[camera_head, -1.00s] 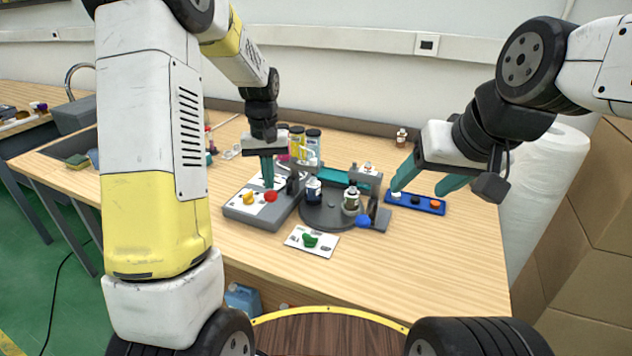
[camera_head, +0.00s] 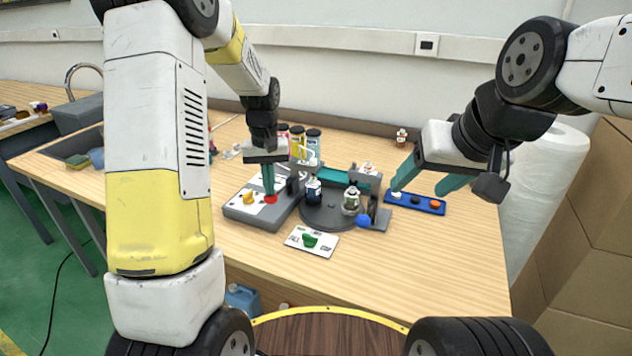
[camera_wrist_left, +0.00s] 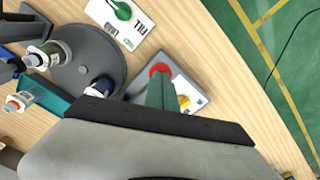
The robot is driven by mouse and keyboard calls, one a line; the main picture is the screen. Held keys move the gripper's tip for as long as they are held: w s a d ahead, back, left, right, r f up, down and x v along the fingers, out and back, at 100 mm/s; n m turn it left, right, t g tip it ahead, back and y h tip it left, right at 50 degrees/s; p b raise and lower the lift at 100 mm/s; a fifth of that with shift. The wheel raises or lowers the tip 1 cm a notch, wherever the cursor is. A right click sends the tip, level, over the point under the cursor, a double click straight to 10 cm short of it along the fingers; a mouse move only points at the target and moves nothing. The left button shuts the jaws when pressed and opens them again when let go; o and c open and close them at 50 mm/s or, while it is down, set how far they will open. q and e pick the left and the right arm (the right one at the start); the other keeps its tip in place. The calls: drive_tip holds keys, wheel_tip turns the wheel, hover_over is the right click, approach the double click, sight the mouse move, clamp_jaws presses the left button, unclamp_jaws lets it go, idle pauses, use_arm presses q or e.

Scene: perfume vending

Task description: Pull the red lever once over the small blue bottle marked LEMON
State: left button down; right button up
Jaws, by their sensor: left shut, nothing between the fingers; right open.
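The red lever knob (camera_head: 271,199) is on the grey control box (camera_head: 240,215), and it also shows in the left wrist view (camera_wrist_left: 159,69). My left gripper (camera_head: 268,191) is shut and empty, its fingertips pointing down at the red knob and partly covering it. I cannot tell whether they touch. A small dark blue bottle (camera_head: 313,191) stands on the round dark turntable (camera_head: 325,218), right of the box; its label is too small to read. It also shows in the left wrist view (camera_wrist_left: 101,86). My right gripper (camera_head: 425,185) is open and empty at the right.
A yellow knob (camera_head: 248,198) is left of the red one. A green handle (camera_head: 310,240) lies on a white card in front. A blue tray (camera_head: 425,206) is at right.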

use_arm(q)
drive_tip(key=shift+f, duration=2.05)
drive_tip(key=shift+r, duration=4.6)
drive_tip(key=s+r+m+t+h, duration=0.1)
drive_tip(key=s+r+t, duration=0.2)
drive_tip(key=s+r, duration=0.85)
drive_tip(key=s+d+t, duration=0.1)
drive_tip(key=s, duration=0.5)
drive_tip(key=s+d+r+m+t+h, duration=0.1)
drive_tip(key=s+t, duration=0.1)
drive_tip(key=s, duration=0.4)
drive_tip(key=shift+s+r+m, duration=0.25)
drive_tip(key=shift+s+m, duration=0.05)
drive_tip(key=shift+s, duration=0.1)
